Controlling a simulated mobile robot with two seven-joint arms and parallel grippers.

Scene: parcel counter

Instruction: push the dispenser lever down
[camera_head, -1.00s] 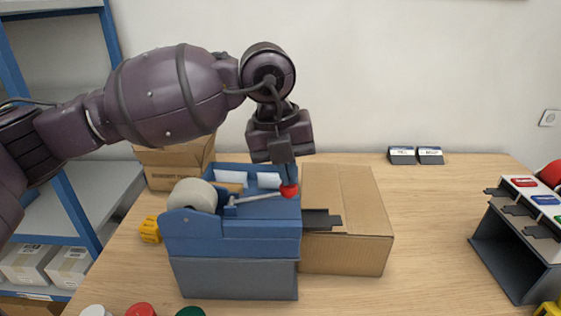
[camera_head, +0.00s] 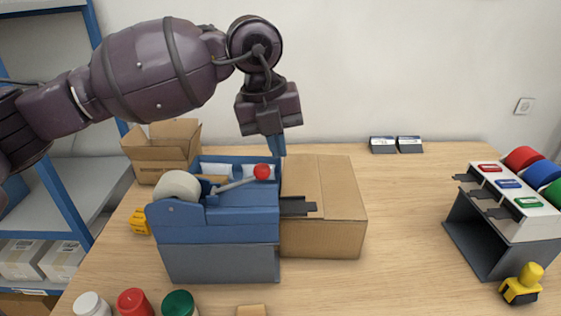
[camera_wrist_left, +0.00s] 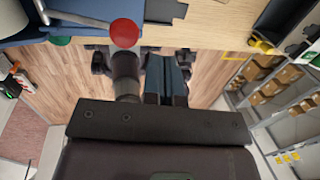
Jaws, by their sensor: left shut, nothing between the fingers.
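The blue and grey dispenser (camera_head: 220,228) stands on the counter left of centre, with a pale tape roll (camera_head: 178,186) on top. Its grey lever (camera_head: 236,184) slopes up to the right and ends in a red ball (camera_head: 262,172). The ball shows large in the left wrist view (camera_wrist_left: 125,33), left of the fingers. My left gripper (camera_head: 278,155) points down, shut and empty, just right of the ball and slightly above it. The fingers also show in the wrist view (camera_wrist_left: 167,72). I cannot tell whether they touch the ball. My right gripper is not in view.
A closed carton (camera_head: 330,205) stands against the dispenser's right side, and an open carton (camera_head: 160,150) behind it to the left. Several capped bottles (camera_head: 134,302) stand in front. A rack with coloured rolls (camera_head: 512,205) is at right. The counter between is clear.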

